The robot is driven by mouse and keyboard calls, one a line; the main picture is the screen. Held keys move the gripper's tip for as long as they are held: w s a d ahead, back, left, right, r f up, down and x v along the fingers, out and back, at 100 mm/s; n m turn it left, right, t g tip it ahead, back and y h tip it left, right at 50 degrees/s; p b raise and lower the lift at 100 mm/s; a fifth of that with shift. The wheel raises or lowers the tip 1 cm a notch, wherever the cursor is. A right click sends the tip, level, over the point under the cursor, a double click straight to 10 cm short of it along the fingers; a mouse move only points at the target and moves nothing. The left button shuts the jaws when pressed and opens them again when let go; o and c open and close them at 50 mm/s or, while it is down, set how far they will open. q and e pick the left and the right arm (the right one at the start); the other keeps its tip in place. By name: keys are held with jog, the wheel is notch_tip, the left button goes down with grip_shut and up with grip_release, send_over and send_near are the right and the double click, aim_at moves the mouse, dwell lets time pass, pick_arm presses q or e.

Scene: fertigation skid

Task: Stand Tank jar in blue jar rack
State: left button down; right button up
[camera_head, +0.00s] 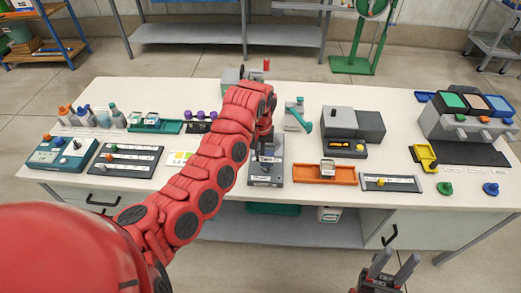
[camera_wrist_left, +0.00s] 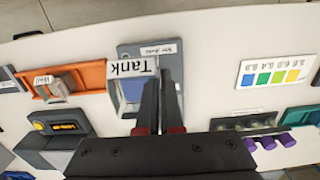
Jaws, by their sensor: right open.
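The Tank label (camera_wrist_left: 132,68) shows upside down in the left wrist view, right at the fingertips of my left gripper (camera_wrist_left: 163,80). The Tank jar behind it is mostly hidden by the label and fingers, over a grey device (camera_wrist_left: 175,49). The left fingers are close together; whether they clasp the jar cannot be told. In the head view my left gripper (camera_head: 266,142) points down over this grey device (camera_head: 264,180). My right gripper (camera_head: 393,271) is open and empty, in front of the table. I cannot make out a blue jar rack with certainty.
An orange rack (camera_head: 300,173) with a jar labelled Well (camera_wrist_left: 61,86) stands just right of the grey device in the head view. A green rack (camera_head: 172,127) with jars is at the left. Grey boxes (camera_head: 340,122) stand behind the orange rack.

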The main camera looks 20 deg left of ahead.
pick_arm(q)
jog(key=shift+s+d+f, duration=0.1)
jog(key=shift+s+f, duration=0.05)
jog(key=shift+f, duration=0.2)
jog(key=s+d+f+m, duration=0.1)
jog(key=s+d+f, duration=0.1)
jog(key=s+f, duration=0.6)
jog(key=s+d+f+m, duration=0.2)
jog(key=s+f, duration=0.6)
jog(key=f, duration=0.1)
